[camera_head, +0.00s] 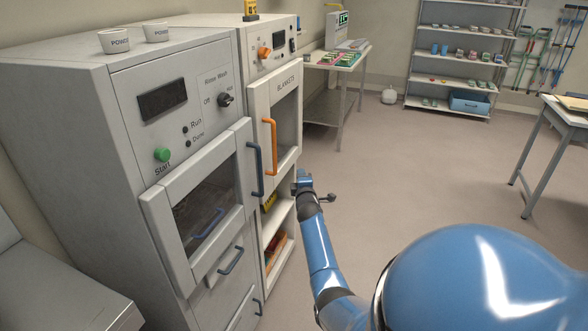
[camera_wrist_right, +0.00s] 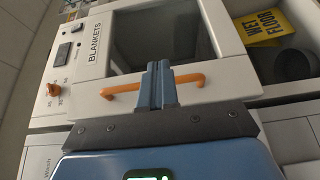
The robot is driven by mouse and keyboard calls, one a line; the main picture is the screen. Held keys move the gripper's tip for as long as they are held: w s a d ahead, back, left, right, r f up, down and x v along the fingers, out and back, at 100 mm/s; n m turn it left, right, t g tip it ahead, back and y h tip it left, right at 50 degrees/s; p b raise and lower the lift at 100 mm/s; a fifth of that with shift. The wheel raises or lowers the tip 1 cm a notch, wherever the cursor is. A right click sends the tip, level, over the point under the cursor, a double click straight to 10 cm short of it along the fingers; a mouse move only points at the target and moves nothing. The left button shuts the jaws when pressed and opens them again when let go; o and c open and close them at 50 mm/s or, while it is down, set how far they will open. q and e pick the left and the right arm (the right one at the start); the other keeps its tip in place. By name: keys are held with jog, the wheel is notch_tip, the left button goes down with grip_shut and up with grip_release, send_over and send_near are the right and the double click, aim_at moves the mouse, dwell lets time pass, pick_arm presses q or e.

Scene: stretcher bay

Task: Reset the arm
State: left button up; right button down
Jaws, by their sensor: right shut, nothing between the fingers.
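My right gripper (camera_head: 302,182) is in front of the cabinets in the head view, at the end of my blue arm. It also shows in the right wrist view (camera_wrist_right: 158,80), where its two fingers are together with nothing held. The blanket cabinet (camera_head: 258,95) has a shut door with a window and an orange handle (camera_head: 270,147). In the right wrist view the fingers overlap the orange handle (camera_wrist_right: 188,79). In the head view the gripper is to the right of the handle and below it, apart from it. My left gripper is not in view.
A grey washer (camera_head: 115,200) with a green button stands at left, with two bowls (camera_head: 114,41) on top. Open shelves with a yellow sign (camera_head: 269,203) are under the blanket door. A side table (camera_head: 350,55), a shelf rack (camera_head: 450,65) and open floor (camera_head: 420,170) lie beyond.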

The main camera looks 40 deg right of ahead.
jog(key=shift+s, duration=0.15)
jog(key=shift+s, duration=0.1)
notch_tip(320, 180, up, 6)
jog(key=a+m+t, duration=0.2)
jog(key=m, duration=0.3)
jog(key=s+a+f+m+t+y, duration=0.1)
jog(key=s+a+f+m+t, duration=0.15)
jog(key=s+a, duration=0.55)
jog(key=s+a+f+m+t+y, duration=0.1)
jog(key=s+a+f+m+y, duration=0.15)
jog(key=a, duration=0.95)
jog(key=s+a+f+g+y, duration=0.1)
jog(key=s+a+f+y, duration=0.1)
jog(key=s+a, duration=0.9)
jog(key=s+a+f+g+y, duration=0.1)
jog(key=s+a+y, duration=0.4)
jog(key=s+a, duration=0.6)
jog(key=s+f, duration=0.1)
jog(key=s, duration=0.6)
jog(key=shift+s+a, duration=0.25)
jog(key=shift+a, duration=0.05)
